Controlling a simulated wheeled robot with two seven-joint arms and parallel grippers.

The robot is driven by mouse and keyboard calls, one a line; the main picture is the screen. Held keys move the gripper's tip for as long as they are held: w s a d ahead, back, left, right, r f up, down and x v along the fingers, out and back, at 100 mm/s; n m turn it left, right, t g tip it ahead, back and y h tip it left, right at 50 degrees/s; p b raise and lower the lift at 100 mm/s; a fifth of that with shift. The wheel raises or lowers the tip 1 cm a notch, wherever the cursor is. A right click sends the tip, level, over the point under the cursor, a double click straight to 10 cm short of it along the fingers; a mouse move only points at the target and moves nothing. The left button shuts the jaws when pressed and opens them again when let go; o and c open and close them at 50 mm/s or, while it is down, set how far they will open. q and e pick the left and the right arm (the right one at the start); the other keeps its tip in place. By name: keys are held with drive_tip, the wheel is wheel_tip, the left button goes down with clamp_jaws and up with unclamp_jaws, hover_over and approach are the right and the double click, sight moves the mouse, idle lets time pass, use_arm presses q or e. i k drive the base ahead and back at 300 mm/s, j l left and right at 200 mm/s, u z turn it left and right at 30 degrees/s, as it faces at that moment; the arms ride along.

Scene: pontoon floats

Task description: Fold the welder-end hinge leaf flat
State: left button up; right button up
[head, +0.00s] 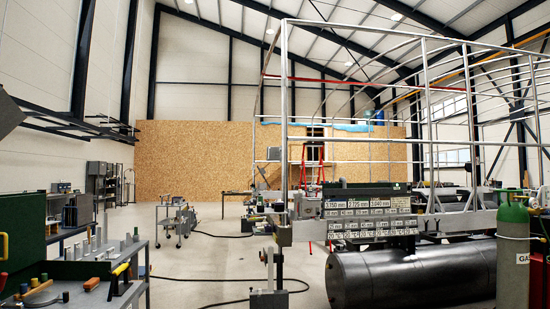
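I cannot pick out a hinge leaf for certain in the head view. A large black cylindrical float (412,276) lies at the lower right. Its near end cap faces left. Above it stands a dark rack (368,212) with rows of pale number labels. A grey upright stand (270,272) with a block at its foot is left of the float. Neither of my grippers is in view.
A workbench (120,288) with hand tools fills the lower left. A wheeled cart (177,224) stands behind it. A green-topped gas cylinder (513,245) stands at the right. A tall metal frame (285,110) rises behind the rack. A black cable (200,280) crosses the otherwise open floor.

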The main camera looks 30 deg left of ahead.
sight(273, 153)
drive_tip(key=i+j+u, duration=0.9)
drive_tip(key=i+u, duration=0.4)
drive_tip(key=i, duration=0.15)
drive_tip(key=i+u, duration=0.2)
drive_tip(key=i, duration=2.05)
drive_tip(key=i+z, duration=0.15)
drive_tip(key=i, duration=0.35)
drive_tip(key=i+j+z, duration=0.15)
drive_tip(key=i, duration=0.4)
drive_tip(key=i+j+z, duration=0.2)
drive_tip(key=i, duration=0.3)
drive_tip(key=i+j+z, duration=0.15)
drive_tip(key=i, duration=0.35)
drive_tip(key=j, duration=0.1)
